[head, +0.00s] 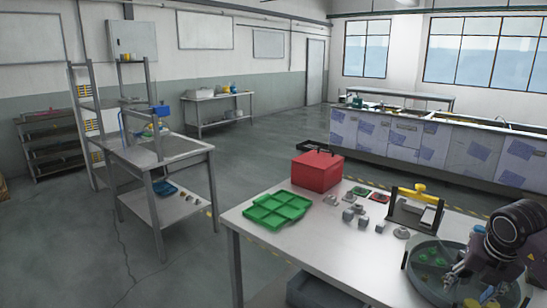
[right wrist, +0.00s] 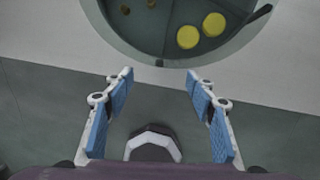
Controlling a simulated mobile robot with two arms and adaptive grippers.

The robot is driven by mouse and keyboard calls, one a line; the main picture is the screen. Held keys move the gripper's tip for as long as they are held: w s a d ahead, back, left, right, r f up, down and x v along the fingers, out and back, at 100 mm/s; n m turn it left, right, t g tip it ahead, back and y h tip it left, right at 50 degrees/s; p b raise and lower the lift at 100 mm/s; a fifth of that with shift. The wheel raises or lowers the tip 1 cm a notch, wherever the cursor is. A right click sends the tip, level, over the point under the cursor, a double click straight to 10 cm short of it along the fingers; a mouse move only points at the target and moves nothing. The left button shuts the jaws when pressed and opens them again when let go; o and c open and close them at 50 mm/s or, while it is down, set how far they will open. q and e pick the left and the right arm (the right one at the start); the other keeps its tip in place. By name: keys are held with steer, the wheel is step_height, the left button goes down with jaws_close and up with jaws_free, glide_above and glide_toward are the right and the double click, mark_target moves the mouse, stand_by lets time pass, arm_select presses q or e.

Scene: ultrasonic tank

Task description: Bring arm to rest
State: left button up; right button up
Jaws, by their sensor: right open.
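My right arm comes in at the right edge of the head view. Its gripper (head: 455,281) is over or beside the round tank (head: 409,284), partly hidden against it. In the right wrist view this gripper (right wrist: 160,80) is open, with two blue-padded fingers wide apart and nothing between them. The tank's rim (right wrist: 118,42) shows beyond the fingertips, with yellow discs (right wrist: 201,30) and small brown pieces inside. My left gripper is in neither view.
The steel table (head: 300,245) carries a red box (head: 318,171), a green tray (head: 277,209), several small grey metal parts (head: 349,215) and a yellow-handled fixture (head: 418,193). Green pieces lie in the tank. Open floor (head: 190,275) is left of the table.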

steer(key=w+a+f+m+t+y, duration=0.1)
steer(key=a+f+y, duration=0.4)
steer(key=a+f, duration=0.45)
steer(key=w+a+f+y, duration=0.2)
steer(key=a+f+y, duration=0.4)
steer(key=a, duration=0.7)
step_height(320, 180, down, 9)
steer(key=a+m+t, duration=0.2)
steer(key=m+t, duration=0.3)
steer(key=m, duration=0.3)
steer(key=s+d+f+m+h, duration=0.35)
steer(key=s+f+m, duration=0.35)
steer(key=f, duration=0.6)
steer(key=s+d+f+m+h, duration=0.3)
steer(key=s+f+m+h, duration=0.2)
steer(key=s+f, duration=0.6)
steer(key=s+a+f+m+g, duration=0.1)
steer(key=s+f, duration=0.4)
steer(key=s, duration=0.6)
steer(key=s+a+f+m+g, duration=0.2)
steer(key=s+f+g, duration=0.3)
steer(key=s, duration=0.6)
steer(key=s+a+f+m+g+h, duration=0.1)
steer(key=s+f+m+g, duration=0.1)
steer(key=s, duration=0.9)
step_height(320, 180, down, 3)
steer(key=shift+s+a+r+m+g, duration=0.1)
steer(key=shift+s+a+m+g, duration=0.15)
steer(key=shift+s+m+g, duration=0.2)
steer(key=shift+w, duration=0.15)
